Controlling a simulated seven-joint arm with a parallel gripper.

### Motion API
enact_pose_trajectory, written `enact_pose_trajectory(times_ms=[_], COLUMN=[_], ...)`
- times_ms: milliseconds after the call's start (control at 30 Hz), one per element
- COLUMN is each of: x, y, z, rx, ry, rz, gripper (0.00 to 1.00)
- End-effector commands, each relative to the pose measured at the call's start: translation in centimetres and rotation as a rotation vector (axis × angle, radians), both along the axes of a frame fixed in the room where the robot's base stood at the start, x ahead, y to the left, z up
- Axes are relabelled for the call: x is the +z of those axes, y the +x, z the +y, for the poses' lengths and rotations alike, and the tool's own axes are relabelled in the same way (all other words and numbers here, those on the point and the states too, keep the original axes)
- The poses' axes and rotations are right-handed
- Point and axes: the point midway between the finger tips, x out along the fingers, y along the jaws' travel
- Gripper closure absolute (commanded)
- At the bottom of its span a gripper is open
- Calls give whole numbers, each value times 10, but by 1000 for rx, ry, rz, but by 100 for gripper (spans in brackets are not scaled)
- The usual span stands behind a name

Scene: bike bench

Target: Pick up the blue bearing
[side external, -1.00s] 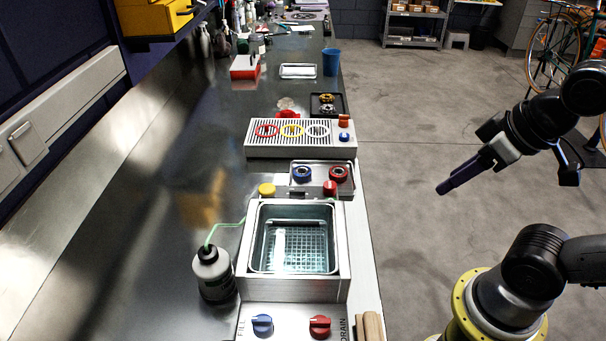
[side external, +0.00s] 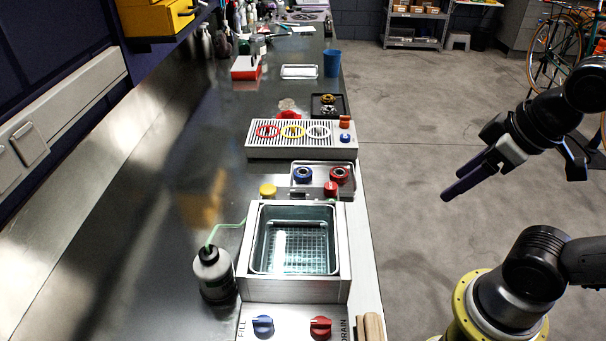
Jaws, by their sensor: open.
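The blue bearing (side external: 303,174) is a small blue ring with a dark middle. It lies at the left in a shallow metal tray (side external: 322,193) behind the sink-like basin. A red bearing (side external: 340,174) lies to its right in the same tray. My gripper (side external: 462,189) hangs in the air to the right of the bench, over the floor, well apart from the bearings. It is empty; its fingers overlap in this view, so the gap between them is hard to see.
The water-filled basin (side external: 343,285) stands in front of the tray, with yellow (side external: 268,190) and red (side external: 330,188) knobs near it. A slatted rack (side external: 252,152) with coloured rings stands behind. A bottle (side external: 213,274) with a green tube stands left of the basin. The bench's left part is clear.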

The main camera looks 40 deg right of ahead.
Motion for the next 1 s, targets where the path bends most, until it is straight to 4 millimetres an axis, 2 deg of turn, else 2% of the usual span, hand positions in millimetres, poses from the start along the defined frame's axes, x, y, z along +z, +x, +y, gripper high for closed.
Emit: enact_pose_trajectory(times_ms=[33, 167, 267, 400, 500, 633, 767, 867, 1000], x=[16, 50, 75, 104, 117, 123, 114, 99, 68], y=[4, 23, 45, 88, 123, 170, 217, 252, 294], z=[-1, -2, -2, -1, 2, 7, 16, 23, 35], rx=[44, 164, 260, 398, 495, 603, 698, 756, 804], ry=[-25, -92, -140, -198, -231, -262, -279, -285, -283], rz=[-15, 10, 47, 118, 171, 240, 310, 362, 428], gripper=[31, 31, 31, 31, 31, 31, 31, 31, 31])
